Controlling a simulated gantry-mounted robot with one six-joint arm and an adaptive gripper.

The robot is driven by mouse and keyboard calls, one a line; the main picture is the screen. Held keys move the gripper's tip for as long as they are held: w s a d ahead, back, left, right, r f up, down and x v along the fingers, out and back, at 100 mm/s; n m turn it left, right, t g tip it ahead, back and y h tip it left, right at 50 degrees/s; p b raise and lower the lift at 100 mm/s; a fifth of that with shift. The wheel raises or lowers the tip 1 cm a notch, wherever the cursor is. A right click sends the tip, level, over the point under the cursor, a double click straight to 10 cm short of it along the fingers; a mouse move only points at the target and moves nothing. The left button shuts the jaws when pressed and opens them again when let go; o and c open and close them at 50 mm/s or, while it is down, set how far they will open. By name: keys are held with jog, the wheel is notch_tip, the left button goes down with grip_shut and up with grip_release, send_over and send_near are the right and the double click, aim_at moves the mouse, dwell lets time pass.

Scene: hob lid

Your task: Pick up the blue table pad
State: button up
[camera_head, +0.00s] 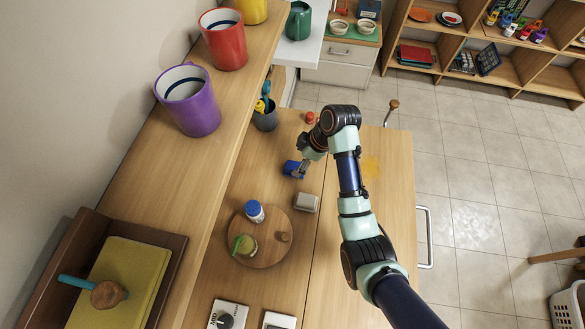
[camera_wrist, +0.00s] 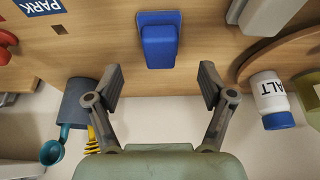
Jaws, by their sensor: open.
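The blue table pad (camera_head: 291,168) lies on the wooden table, just left of my gripper (camera_head: 301,170) in the head view. It appears as a small blue block on a flat blue base. In the wrist view the pad (camera_wrist: 160,45) is at the top centre, ahead of my gripper (camera_wrist: 160,82). My fingers are spread wide, one on each side of the pad's line, with nothing between them. The pad lies beyond the fingertips in that view. In the head view part of the pad's right side is hidden by the gripper.
A grey box (camera_head: 306,203) lies close to the pad. A round board (camera_head: 277,257) carries a blue-capped salt shaker (camera_head: 254,211) and a green-topped jar (camera_head: 244,246). A dark utensil cup (camera_head: 265,121) and a red item (camera_head: 310,117) stand behind. A raised shelf with mugs is at left.

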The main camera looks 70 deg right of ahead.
aim_at(295, 166)
jog(key=shift+f, duration=0.4)
jog(key=b+x, duration=0.2)
jog(key=x, duration=0.2)
jog(key=shift+f+b, duration=0.25)
jog(key=shift+b, duration=0.05)
jog(key=shift+r, duration=0.1)
jog(key=shift+c, duration=0.3)
jog(key=c, duration=1.2)
notch_tip(295, 166, up, 20)
jog(key=p, duration=1.1)
jog(key=shift+r, duration=0.1)
